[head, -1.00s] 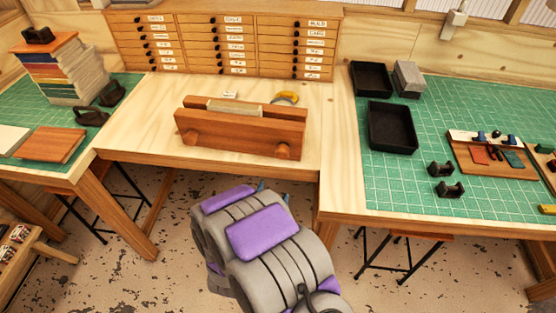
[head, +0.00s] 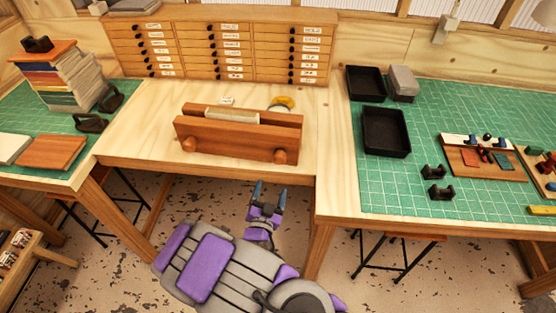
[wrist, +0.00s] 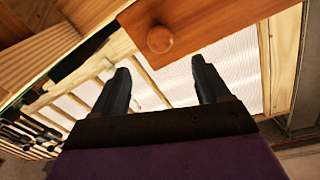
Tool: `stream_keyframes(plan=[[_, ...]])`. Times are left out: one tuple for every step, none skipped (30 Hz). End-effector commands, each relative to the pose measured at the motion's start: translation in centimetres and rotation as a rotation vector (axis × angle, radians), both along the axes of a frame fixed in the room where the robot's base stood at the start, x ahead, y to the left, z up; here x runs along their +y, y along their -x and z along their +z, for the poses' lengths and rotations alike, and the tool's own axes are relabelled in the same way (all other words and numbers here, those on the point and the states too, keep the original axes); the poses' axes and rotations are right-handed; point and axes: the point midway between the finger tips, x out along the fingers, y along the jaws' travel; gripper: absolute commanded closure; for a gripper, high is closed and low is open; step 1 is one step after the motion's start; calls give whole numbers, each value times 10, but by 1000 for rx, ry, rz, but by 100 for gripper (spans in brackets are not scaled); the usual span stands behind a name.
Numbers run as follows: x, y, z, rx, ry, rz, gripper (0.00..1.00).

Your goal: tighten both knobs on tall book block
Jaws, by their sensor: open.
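A wooden press (head: 238,136) with a tall pale book block (head: 232,115) clamped between its boards stands on the middle table. Its front board has two round wooden knobs: a left knob (head: 189,144) and a right knob (head: 279,156). My gripper (head: 270,186) is open and empty, in front of the table's front edge, below and a little left of the right knob. In the wrist view one round knob (wrist: 160,39) on the wooden board shows beyond and between my open fingers (wrist: 161,72), apart from them.
A wooden drawer cabinet (head: 222,48) stands behind the press. A yellow tape roll (head: 281,104) lies behind its right end. Black trays (head: 386,130) sit on the right green mat. A stack of books (head: 60,75) stands at left. The wood in front of the press is clear.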

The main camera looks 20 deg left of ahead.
Motion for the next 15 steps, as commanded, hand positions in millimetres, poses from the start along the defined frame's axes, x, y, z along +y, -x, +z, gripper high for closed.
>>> stream_keyframes(plan=[[0,-7,0,-1,-2,-3,24],[1,-11,0,-1,-1,-3,24],[1,-16,0,0,-1,-4,24],[1,-20,0,-1,-1,-3,24],[2,-24,0,-1,0,-3,24],[3,-28,0,-1,1,-3,24],[3,-32,0,-1,1,-3,24],[4,-36,0,-1,1,-3,24],[5,-41,0,-2,0,-4,24],[6,-45,0,-3,-1,-3,24],[6,-49,1,-3,-1,-2,24],[7,-54,1,-4,-2,-1,24],[8,-58,0,-3,-2,-2,24],[9,-62,0,-2,-2,-3,24],[9,-67,0,-1,-1,-3,24]])
